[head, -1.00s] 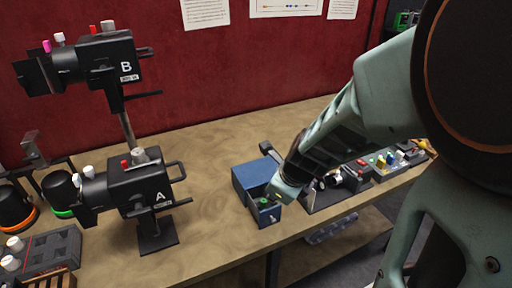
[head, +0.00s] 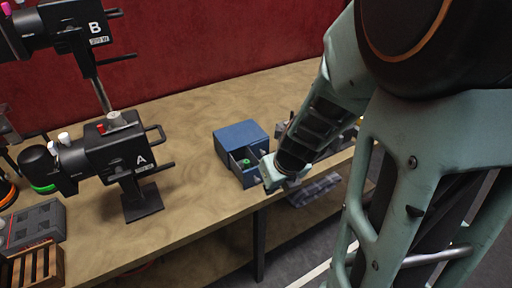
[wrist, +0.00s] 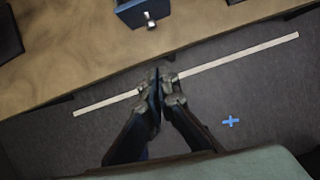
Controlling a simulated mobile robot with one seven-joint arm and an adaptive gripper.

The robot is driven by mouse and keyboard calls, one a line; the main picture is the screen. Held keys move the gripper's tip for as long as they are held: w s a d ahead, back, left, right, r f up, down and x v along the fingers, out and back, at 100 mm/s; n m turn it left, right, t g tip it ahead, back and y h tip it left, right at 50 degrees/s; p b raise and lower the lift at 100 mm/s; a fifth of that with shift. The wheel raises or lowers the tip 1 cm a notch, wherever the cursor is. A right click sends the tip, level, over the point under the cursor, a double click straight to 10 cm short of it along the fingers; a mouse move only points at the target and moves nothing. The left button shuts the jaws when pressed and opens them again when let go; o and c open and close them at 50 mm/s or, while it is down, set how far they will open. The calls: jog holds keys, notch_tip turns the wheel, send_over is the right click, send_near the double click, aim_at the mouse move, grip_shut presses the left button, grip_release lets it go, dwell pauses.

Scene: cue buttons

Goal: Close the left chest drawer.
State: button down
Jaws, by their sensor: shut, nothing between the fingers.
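A small blue chest (head: 240,136) stands on the wooden table near its front edge. Its left drawer (head: 251,178) is pulled out toward the front edge, with a small green item (head: 245,162) inside. The right drawer looks shut, with a knob showing. In the wrist view the drawer's blue front (wrist: 134,14) and knob appear at the top edge. My gripper (wrist: 159,76) is shut and empty, over the floor in front of the table edge and apart from the drawer in that view. In the head view my wrist hides the fingertips.
A wooden crate (head: 33,265) is at the lower left. Bare table lies between device A and the chest. Other items right of the chest are partly hidden by my arm.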

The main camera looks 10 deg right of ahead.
aim_at(245, 161)
jog(key=shift+w+a+f+b, duration=0.2)
jog(key=shift+w+f+b, duration=0.5)
jog(key=shift+w, duration=0.25)
jog(key=shift+w+a+f+b, duration=0.25)
jog(key=shift+w+f+b, duration=0.45)
jog(key=shift+w, duration=0.25)
jog(key=shift+w+a+f+b, duration=0.2)
jog(key=shift+w+f+b, duration=0.4)
jog(key=shift+w+f, duration=0.3)
jog(key=shift+r, duration=0.15)
jog(key=shift+w+r, duration=0.1)
jog(key=shift+w, duration=0.2)
jog(key=w+a+p, duration=0.1)
jog(key=w+p, duration=0.1)
jog(key=w, duration=0.1)
jog(key=w+a+p, duration=0.1)
jog(key=w+p, duration=0.1)
jog(key=w, duration=0.1)
jog(key=w+a+p, duration=0.1)
jog(key=w+p, duration=0.1)
jog(key=w, duration=0.1)
jog(key=shift+w+a, duration=0.1)
jog(key=shift+w, duration=0.1)
